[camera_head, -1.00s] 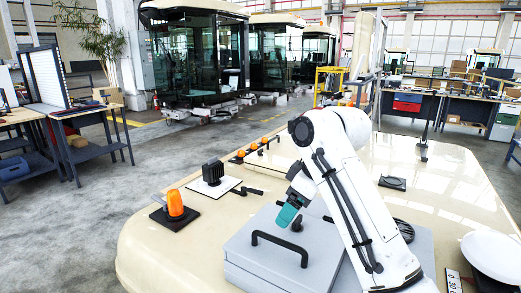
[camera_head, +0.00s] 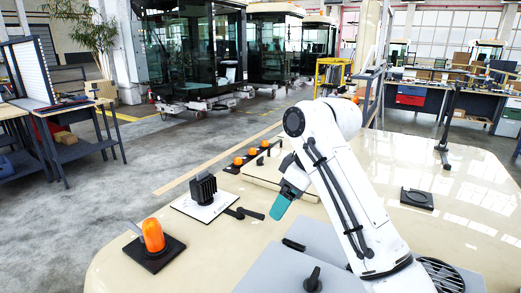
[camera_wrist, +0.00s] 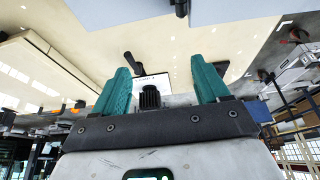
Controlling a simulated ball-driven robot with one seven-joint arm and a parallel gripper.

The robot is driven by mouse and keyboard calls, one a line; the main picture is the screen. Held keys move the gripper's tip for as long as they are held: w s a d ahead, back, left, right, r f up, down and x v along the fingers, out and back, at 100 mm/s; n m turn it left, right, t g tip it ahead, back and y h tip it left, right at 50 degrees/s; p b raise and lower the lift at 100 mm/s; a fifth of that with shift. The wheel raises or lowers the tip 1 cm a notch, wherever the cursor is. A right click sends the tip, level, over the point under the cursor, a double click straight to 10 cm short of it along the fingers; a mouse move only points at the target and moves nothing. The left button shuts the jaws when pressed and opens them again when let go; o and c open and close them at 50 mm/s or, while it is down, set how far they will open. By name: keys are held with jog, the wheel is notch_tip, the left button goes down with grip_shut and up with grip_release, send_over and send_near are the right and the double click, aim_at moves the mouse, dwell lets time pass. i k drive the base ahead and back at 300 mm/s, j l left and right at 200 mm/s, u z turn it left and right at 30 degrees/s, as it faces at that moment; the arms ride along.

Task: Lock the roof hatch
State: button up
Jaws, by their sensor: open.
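The grey roof hatch (camera_head: 265,272) lies at the bottom of the head view, cut off by the frame edge. A dark upright knob (camera_head: 312,280) stands on it, and a short black fitting (camera_head: 293,244) sits at its far edge. My gripper (camera_head: 279,208) hangs above the cream roof beyond the hatch, its teal fingers apart from the hatch fittings. In the wrist view my gripper (camera_wrist: 162,80) is open and empty. A grey panel, seemingly the hatch (camera_wrist: 225,10), shows at the top there beside a black fitting (camera_wrist: 181,8). My arm hides part of the hatch.
On the cream roof (camera_head: 215,245) stand an orange beacon (camera_head: 153,235), a black lamp on a white plate (camera_head: 203,188), a black lever (camera_head: 243,213) and small orange lights (camera_head: 252,151). Workbenches stand behind.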

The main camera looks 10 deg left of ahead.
aim_at(259, 161)
jog(key=i+j, duration=0.15)
jog(key=i, duration=0.3)
jog(key=i+j, duration=0.2)
jog(key=i, duration=0.25)
jog(key=i+j, duration=0.15)
jog(key=i, duration=0.25)
